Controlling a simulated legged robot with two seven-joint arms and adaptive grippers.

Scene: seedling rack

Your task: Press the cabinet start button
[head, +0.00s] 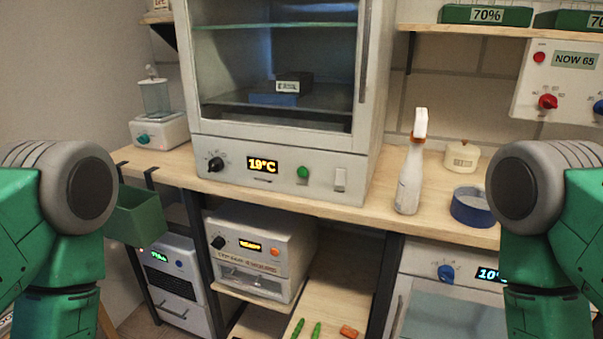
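A grey cabinet (277,135) with a glass door stands on the wooden bench. Its front panel carries a black knob (216,164), a display (263,165) reading 19°C, a round green button (303,172) and a pale rocker switch (339,180). Nothing touches the panel. I cannot read a label on the green button. Inside, a dark labelled box sits behind the shut door. My green arms show at the left and right edges, well apart from the cabinet. Neither gripper is in view.
A white spray bottle (411,170), a blue round dish (473,207) and a lidded cream pot (462,156) stand right of the cabinet. A small dispenser (158,118) stands left. A green bin (136,215) hangs at the bench's left edge. Smaller appliances sit below.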

